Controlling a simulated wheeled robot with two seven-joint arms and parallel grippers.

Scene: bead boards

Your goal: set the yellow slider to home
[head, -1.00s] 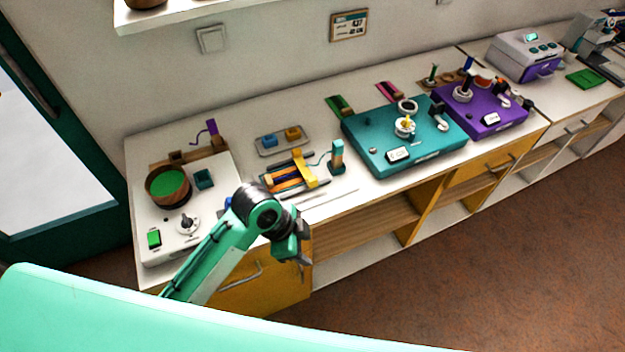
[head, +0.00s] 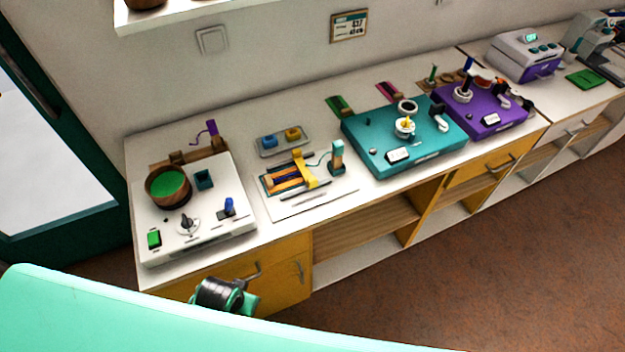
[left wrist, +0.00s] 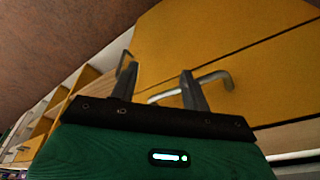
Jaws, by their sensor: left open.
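The yellow slider (head: 305,170) is a bridge-like piece standing across dark rails on a white board (head: 320,205), in the middle left of the head view. Coloured strips lie beneath and beside it. My left gripper (left wrist: 158,82) is open and empty in the left wrist view, facing a yellow drawer front with a grey handle. In the head view my left arm's end shows low in front of the yellow drawers, below the counter edge and apart from the slider; its fingers are not clear there. My right gripper is not in view.
A white panel (head: 205,237) with a green-filled bowl (head: 168,185), a dial and a blue-topped lever stands left of the slider board. A teal box (head: 375,163) stands to its right. A grey tray (head: 270,151) with blue and yellow pieces lies behind. Drawer handles (left wrist: 215,77) stick out near my gripper.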

